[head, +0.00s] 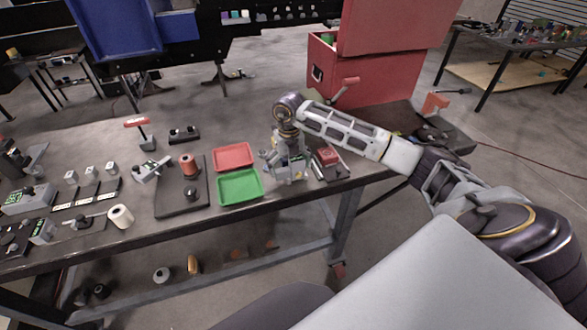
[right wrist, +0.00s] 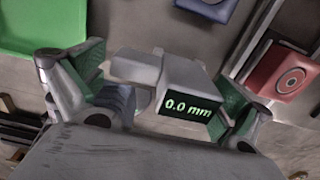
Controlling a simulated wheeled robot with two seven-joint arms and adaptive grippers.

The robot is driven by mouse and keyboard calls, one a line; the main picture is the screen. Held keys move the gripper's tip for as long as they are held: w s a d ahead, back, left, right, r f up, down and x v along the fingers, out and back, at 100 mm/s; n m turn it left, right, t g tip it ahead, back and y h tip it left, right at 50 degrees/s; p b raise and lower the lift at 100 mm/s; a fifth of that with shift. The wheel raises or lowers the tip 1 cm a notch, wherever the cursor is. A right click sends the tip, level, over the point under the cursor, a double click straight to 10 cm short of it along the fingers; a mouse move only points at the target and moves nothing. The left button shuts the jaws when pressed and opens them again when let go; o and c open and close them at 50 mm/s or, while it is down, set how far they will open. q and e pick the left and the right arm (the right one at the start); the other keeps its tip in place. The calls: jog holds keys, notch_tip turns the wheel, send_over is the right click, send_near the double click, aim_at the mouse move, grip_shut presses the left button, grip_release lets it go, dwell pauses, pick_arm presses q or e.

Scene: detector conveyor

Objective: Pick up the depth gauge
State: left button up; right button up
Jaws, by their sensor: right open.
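The depth gauge (right wrist: 188,82) shows in the right wrist view as a grey body with a dark display reading 0.0 mm in green. My right gripper (right wrist: 160,98) is open, with one green-padded finger on each side of the gauge. The gauge lies between the fingers; I cannot tell whether either pad touches it. In the head view my right gripper (head: 286,166) points down over the table's right part and hides most of the gauge. My left gripper is not in view.
A red tray (head: 234,156) and a green tray (head: 240,187) lie just left of my right gripper. A red part (head: 328,156) lies close on its right. A red toolbox (head: 372,75) stands behind. The table's front edge (head: 145,240) is near.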

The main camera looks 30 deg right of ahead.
jog(key=shift+f, duration=0.85)
jog(key=c, duration=1)
jog(key=shift+r, duration=0.1)
jog(key=shift+r+b, duration=0.8)
jog(key=shift+r, duration=4.15)
